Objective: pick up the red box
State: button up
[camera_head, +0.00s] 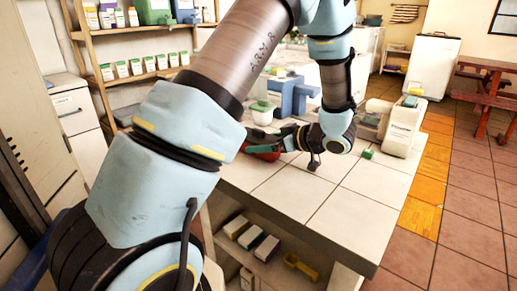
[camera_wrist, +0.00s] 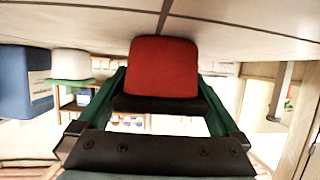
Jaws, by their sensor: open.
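The red box (camera_wrist: 162,65) is in the middle of the wrist view, where the picture is upside down and the table surface is at the top. My gripper (camera_wrist: 163,98) is open, with a green finger on each side of the box. I cannot tell whether the fingers touch it. In the head view, the red box (camera_head: 264,153) shows only in part on the tiled table, partly hidden by my arm and gripper. My gripper (camera_head: 270,146) is low over the table there.
The tiled table (camera_head: 313,200) is clear at the front. A blue box-like object (camera_head: 288,94) and a white-and-green container (camera_head: 262,112) stand behind the gripper. A white appliance (camera_head: 402,128) and a small green block (camera_head: 367,154) are to the right. Shelves stand at the back left.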

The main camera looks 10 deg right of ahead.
jog(key=shift+w+a+f, duration=0.1)
jog(key=shift+a, duration=0.1)
jog(key=c, duration=1.2)
